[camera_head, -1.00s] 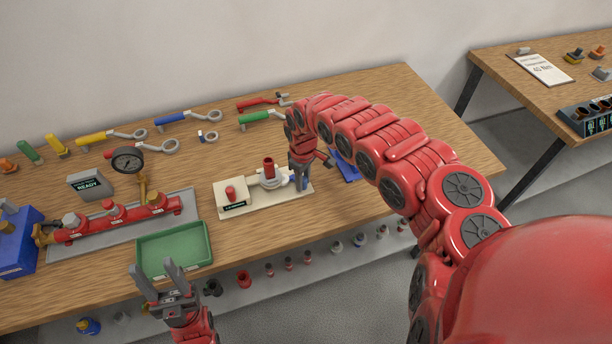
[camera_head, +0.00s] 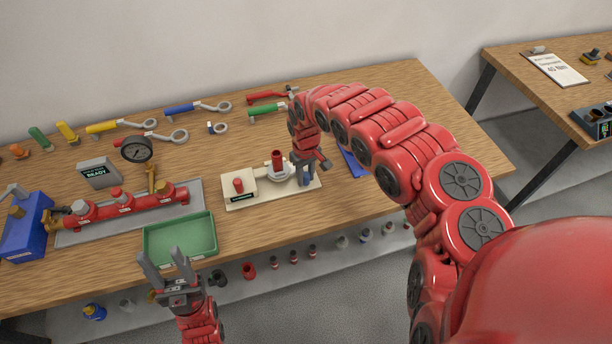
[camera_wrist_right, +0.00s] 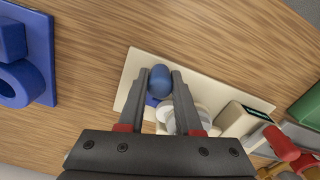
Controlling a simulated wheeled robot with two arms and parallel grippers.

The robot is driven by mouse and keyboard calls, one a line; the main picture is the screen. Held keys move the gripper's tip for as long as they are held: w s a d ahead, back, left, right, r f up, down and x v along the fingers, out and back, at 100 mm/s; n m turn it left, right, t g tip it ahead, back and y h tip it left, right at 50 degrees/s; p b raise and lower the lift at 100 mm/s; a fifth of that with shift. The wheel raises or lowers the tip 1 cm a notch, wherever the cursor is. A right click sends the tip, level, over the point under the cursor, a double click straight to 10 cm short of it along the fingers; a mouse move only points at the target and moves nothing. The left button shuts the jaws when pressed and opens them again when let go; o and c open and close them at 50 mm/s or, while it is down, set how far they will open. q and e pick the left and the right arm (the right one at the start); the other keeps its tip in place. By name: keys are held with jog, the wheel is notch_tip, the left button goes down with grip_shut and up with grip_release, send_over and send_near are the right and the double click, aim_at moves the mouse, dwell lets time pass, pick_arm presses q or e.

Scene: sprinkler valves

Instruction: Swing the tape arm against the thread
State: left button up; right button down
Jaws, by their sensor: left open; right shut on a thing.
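The taping fixture has a cream base plate (camera_head: 258,202), a box with a red knob (camera_head: 239,186) at its left, and an upright red cylinder (camera_head: 278,160) on a pale round part. My right gripper (camera_head: 303,175) points down at the plate's right end. In the right wrist view its two fingers (camera_wrist_right: 162,82) are shut on a blue rounded knob (camera_wrist_right: 160,77), apparently the tape arm's handle. The pale round part (camera_wrist_right: 184,118) is just beside it, partly hidden by a finger. The thread itself is too small to make out. My left gripper (camera_head: 157,260) is open and empty near the green tray.
The green tray (camera_head: 181,255) lies left of the fixture. A red manifold (camera_head: 125,204) with a gauge (camera_head: 137,149) stands further left. Several wrenches lie along the back. A blue block (camera_wrist_right: 30,85) lies near the fixture. Bare wood is behind the fixture.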

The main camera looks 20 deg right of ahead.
jog(key=c, duration=0.6)
grip_release()
jog(key=shift+a, duration=0.1)
jog(key=shift+r, duration=0.3)
jog(key=r, duration=0.4)
jog(key=shift+w+r, duration=0.1)
jog(key=shift+w, duration=0.1)
notch_tip(320, 180, up, 4)
jog(key=shift+s+r+p, duration=0.1)
jog(key=shift+r+p, duration=0.15)
jog(key=shift+p, duration=0.55)
notch_tip(320, 180, up, 8)
jog(key=b, duration=0.1)
